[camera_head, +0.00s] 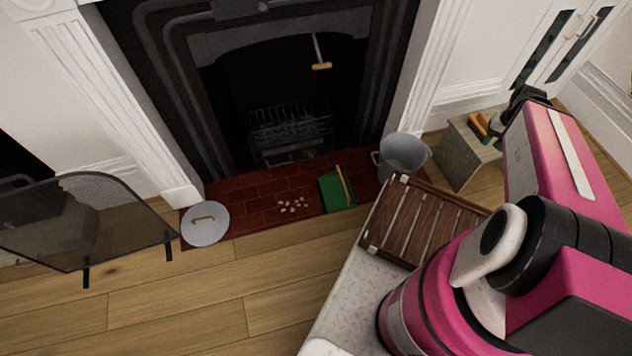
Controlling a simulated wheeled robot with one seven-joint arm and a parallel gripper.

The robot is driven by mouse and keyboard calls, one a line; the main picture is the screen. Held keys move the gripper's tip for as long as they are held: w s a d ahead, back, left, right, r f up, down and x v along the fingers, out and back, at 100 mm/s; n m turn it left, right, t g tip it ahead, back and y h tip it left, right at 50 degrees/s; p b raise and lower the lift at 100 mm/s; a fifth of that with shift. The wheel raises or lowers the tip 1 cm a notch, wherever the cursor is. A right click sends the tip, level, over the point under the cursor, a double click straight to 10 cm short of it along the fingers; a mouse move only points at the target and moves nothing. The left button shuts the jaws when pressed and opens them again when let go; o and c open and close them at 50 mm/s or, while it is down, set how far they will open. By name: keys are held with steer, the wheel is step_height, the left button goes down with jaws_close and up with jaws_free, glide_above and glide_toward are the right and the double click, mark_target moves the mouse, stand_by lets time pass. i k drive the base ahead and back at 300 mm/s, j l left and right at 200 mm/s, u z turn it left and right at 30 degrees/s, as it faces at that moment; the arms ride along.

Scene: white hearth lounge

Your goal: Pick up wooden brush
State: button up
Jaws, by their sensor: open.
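A small orange-brown wooden object, which looks like the wooden brush (480,125), lies on top of a grey-brown wooden box (459,145) to the right of the fireplace. My gripper (499,122) is at the end of my pink arm, right beside the brush in the picture, at its right. The jaws are small and dark here, and they are open. I cannot tell whether they touch the brush or are around it. The brush's right end is close to the gripper and partly hard to make out.
A grey metal bucket (404,154) stands left of the box. A green dustpan-like item (336,192) with a thin wooden stick, pale scraps (292,206) and a round grey lid (205,224) lie on the red brick hearth (255,197). A mesh screen (88,215) stands at left.

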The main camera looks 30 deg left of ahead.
mark_target(478, 122)
steer(key=l+u, duration=0.1)
steer(key=u, duration=0.25)
steer(key=l+u, duration=0.1)
steer(key=u, duration=0.2)
steer(key=j+u, duration=0.2)
steer(key=u, duration=1)
steer(key=j+z, duration=0.1)
steer(key=z, duration=0.95)
steer(key=l+z, duration=0.1)
steer(key=z, duration=0.7)
steer(key=i+l+u, duration=0.1)
steer(key=l, duration=0.3)
steer(key=i+l+u, duration=0.1)
steer(key=l, duration=0.3)
steer(key=i+l, duration=0.25)
steer(key=l, duration=0.2)
steer(key=i+l+u, duration=0.15)
steer(key=l, duration=0.25)
